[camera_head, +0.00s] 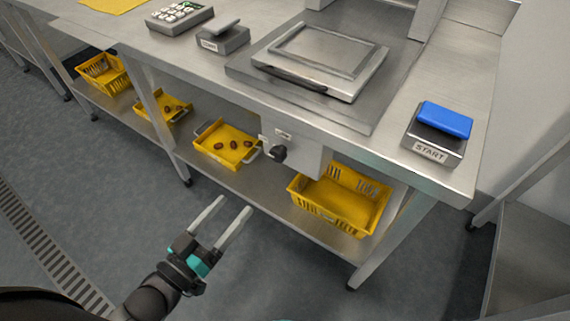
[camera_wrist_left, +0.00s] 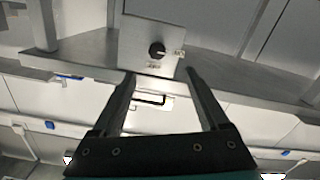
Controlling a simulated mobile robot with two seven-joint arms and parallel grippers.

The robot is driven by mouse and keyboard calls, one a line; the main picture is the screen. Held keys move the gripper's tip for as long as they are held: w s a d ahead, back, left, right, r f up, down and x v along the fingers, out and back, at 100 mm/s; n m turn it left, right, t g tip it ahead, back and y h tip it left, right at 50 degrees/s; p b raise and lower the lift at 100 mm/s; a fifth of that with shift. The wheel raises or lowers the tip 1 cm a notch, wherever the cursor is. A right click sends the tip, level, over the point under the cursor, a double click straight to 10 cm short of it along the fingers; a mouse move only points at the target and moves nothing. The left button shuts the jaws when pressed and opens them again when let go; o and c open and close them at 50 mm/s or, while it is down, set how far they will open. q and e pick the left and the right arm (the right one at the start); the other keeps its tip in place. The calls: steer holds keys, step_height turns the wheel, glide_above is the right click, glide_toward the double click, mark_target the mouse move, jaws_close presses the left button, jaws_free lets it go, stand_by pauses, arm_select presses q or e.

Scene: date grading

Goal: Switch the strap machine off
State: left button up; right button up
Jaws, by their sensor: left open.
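The strap machine's flat metal platform (camera_head: 320,55) sits on the steel table. A grey switch box (camera_head: 297,158) hangs under the table's front edge and carries a black rotary knob (camera_head: 279,153). Small labels sit beside the knob, too small to read. In the left wrist view the knob (camera_wrist_left: 157,49) is on the box face, ahead of and between my fingertips. My left gripper (camera_head: 236,203) is open and empty, in front of and below the knob, apart from it. It also shows in the left wrist view (camera_wrist_left: 160,72). My right gripper is not in view.
A blue START button (camera_head: 445,119) stands at the table's right corner. The lower shelf (camera_head: 280,205) holds yellow crates, one (camera_head: 340,205) right of the box and one (camera_head: 226,146) with dates on the left. The floor before the table is clear.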

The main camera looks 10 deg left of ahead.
arm_select(q)
steer(key=b, duration=0.4)
glide_toward(276, 158)
steer(key=x, duration=0.7)
steer(key=shift+w, duration=0.4)
steer(key=shift+x, duration=0.85)
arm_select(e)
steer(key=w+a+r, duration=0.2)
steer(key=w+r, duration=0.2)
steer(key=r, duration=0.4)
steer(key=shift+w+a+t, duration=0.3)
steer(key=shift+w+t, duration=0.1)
arm_select(q)
steer(key=shift+c, duration=0.3)
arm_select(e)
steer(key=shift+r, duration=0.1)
arm_select(q)
jaws_close()
